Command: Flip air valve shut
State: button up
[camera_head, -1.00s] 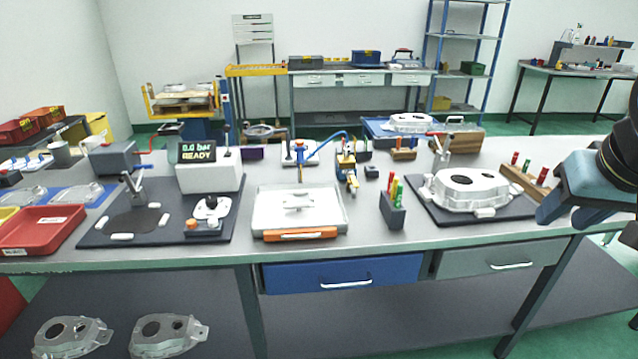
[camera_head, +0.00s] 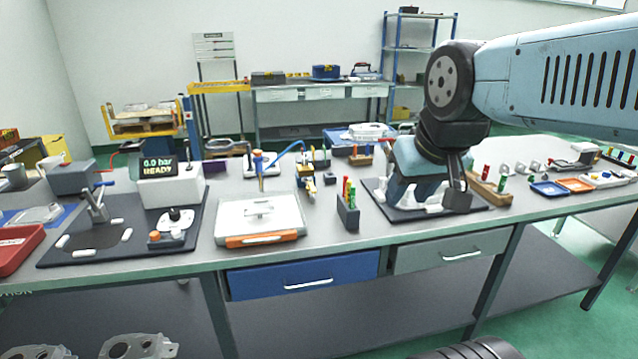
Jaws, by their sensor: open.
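The air valve is too small to single out with certainty. A small red lever (camera_head: 122,147) shows on the left, between a grey box (camera_head: 75,177) and a white box with a display (camera_head: 158,168) that reads "bar READY". A clamp (camera_head: 97,203) stands in front on a dark mat (camera_head: 125,240). A white knob unit with an orange part (camera_head: 172,225) is on the same mat. My gripper (camera_head: 428,195) is on the right, open and empty, pointing down in front of the right-hand mat (camera_head: 376,190). It hides most of the casting there.
A red tray (camera_head: 18,248) is at far left. Small trays (camera_head: 575,185) lie at right. Bare bench shows along the front edge.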

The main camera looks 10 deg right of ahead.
aim_at(313, 189)
jog(key=u, duration=0.4)
jog(key=i, duration=1)
jog(key=z, duration=0.45)
jog(key=k, duration=0.25)
jog(key=u, duration=0.1)
